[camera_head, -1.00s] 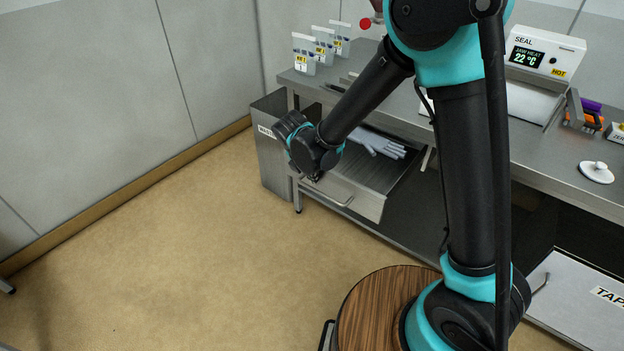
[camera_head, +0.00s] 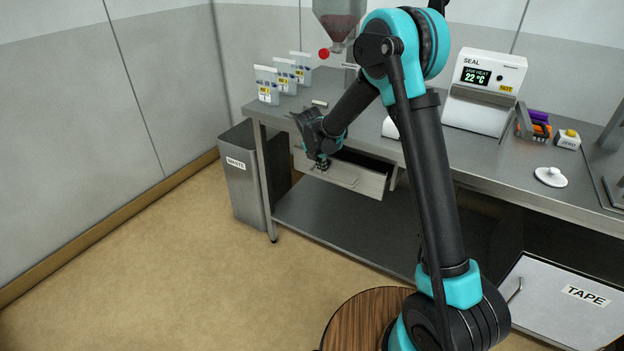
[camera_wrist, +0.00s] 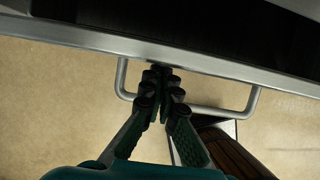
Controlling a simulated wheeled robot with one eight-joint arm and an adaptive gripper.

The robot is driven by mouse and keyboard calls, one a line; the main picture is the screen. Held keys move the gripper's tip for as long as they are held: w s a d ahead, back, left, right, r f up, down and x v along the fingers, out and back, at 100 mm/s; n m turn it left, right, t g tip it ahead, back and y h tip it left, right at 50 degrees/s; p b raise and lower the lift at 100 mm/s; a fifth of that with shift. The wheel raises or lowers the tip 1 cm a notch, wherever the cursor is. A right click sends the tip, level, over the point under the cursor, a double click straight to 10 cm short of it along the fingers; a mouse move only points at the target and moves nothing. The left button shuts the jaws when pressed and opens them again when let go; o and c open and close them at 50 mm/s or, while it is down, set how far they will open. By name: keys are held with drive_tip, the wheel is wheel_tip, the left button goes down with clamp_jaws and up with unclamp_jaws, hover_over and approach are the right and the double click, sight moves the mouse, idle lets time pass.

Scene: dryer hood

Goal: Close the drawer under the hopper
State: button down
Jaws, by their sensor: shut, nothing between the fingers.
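The drawer (camera_head: 370,182) under the bench top is partly open, with a narrow dark gap showing behind its front. Its bar handle (camera_head: 338,181) is on the front's face. My gripper (camera_head: 322,164) is at the left part of the drawer front. In the wrist view my gripper (camera_wrist: 161,72) is shut and empty, its tips at or very near the front's metal edge (camera_wrist: 100,38); contact is unclear. The handle (camera_wrist: 252,102) spans behind the fingers there. The hopper (camera_head: 340,22) stands above the bench, cut off at the top. The drawer's contents are hidden.
A waste bin (camera_head: 240,185) stands left of the bench. Labelled pouches (camera_head: 267,86), a heat sealer (camera_head: 485,90) and a white lid (camera_head: 551,177) are on the steel bench. A TAPE drawer (camera_head: 565,300) is at lower right. The floor at left is clear.

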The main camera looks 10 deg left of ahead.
drive_tip(key=shift+w+d, duration=0.4)
drive_tip(key=shift+w, duration=0.6)
drive_tip(key=shift+w+d, duration=0.4)
drive_tip(key=shift+w, duration=0.55)
drive_tip(key=shift+w+d, duration=0.4)
drive_tip(key=shift+w, duration=0.6)
drive_tip(key=shift+r, duration=0.1)
drive_tip(key=shift+w, duration=0.1)
